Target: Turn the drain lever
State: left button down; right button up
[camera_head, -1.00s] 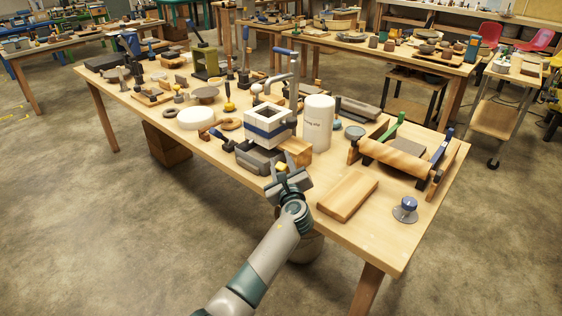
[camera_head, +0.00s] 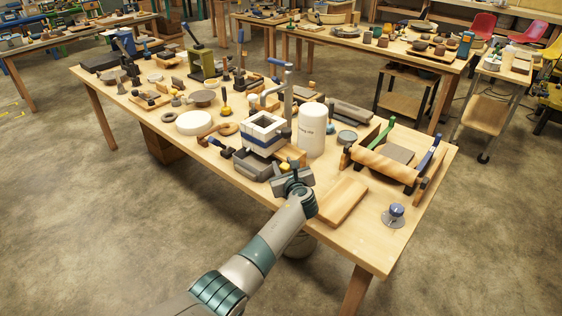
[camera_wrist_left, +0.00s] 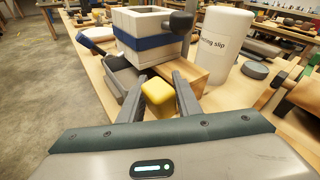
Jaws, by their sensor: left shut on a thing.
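The drain lever shows as a yellow block-shaped grip (camera_wrist_left: 158,97) between the fingers of my left gripper (camera_wrist_left: 161,84) in the left wrist view. My left gripper (camera_head: 290,173) is shut on it at the near edge of the bench. In the head view only a small yellow part (camera_head: 285,167) shows past my gripper. The lever's joint is hidden. Behind it, a white box with a blue band (camera_head: 263,139) stands over a grey tray (camera_head: 249,163). My right gripper is in neither current view.
A white jar (camera_head: 312,130) with lettering stands right behind the grip. A wooden block (camera_wrist_left: 187,69) is close to the right finger. The floor in front of the bench is clear.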

pick_arm(q)
jog(key=shift+w+d+f+m+g+p, duration=0.1)
jog(key=shift+w+d+m+g+p, duration=0.5)
jog(key=shift+w+m+g+p, duration=0.25)
jog(key=c, duration=1.3)
grip_release()
